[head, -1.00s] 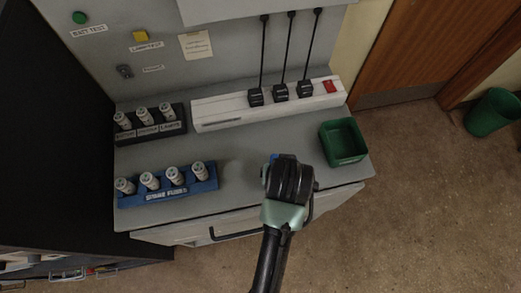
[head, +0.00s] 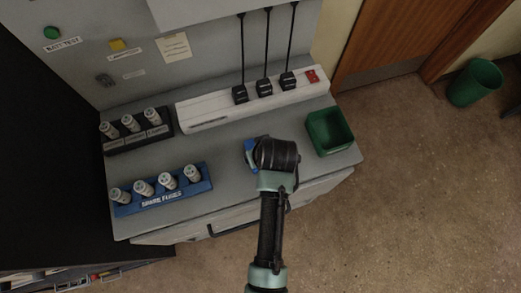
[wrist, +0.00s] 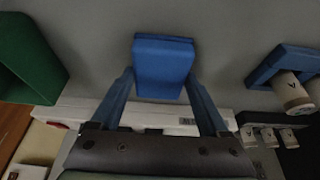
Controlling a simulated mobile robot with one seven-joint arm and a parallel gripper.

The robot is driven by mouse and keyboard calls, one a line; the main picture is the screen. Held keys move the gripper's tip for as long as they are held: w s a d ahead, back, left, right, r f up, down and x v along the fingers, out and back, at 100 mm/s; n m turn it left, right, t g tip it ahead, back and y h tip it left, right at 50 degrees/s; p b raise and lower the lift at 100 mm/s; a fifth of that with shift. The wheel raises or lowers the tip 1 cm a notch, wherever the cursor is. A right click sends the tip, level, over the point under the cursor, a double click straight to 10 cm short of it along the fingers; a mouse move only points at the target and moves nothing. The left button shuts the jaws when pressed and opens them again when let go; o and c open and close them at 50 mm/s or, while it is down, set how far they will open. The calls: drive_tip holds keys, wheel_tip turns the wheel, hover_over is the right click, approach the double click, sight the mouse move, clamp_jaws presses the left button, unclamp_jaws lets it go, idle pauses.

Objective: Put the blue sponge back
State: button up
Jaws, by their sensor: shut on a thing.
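The blue sponge (wrist: 163,65) is a block held between my gripper's two fingers in the wrist view. In the head view a bit of the blue sponge (head: 250,148) shows at the left of my wrist, the rest hidden behind it. My gripper (wrist: 162,76) is shut on the sponge, over the grey counter (head: 225,160). I cannot tell whether the sponge touches the counter. An open green box (head: 338,147) stands to the right of my gripper, at the counter's right end; the green box also shows at the left of the wrist view (wrist: 28,55).
A blue fuse holder (head: 165,200) with several fuses stands front left, a black holder (head: 140,142) with three fuses behind it. A white power strip (head: 205,113) with three plugs runs along the back. The counter between fuse holder and gripper is clear.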

drive_tip(key=shift+f, duration=0.4)
drive_tip(key=shift+f, duration=0.1)
drive_tip(key=o, duration=1.2)
drive_tip(key=shift+c, duration=0.2)
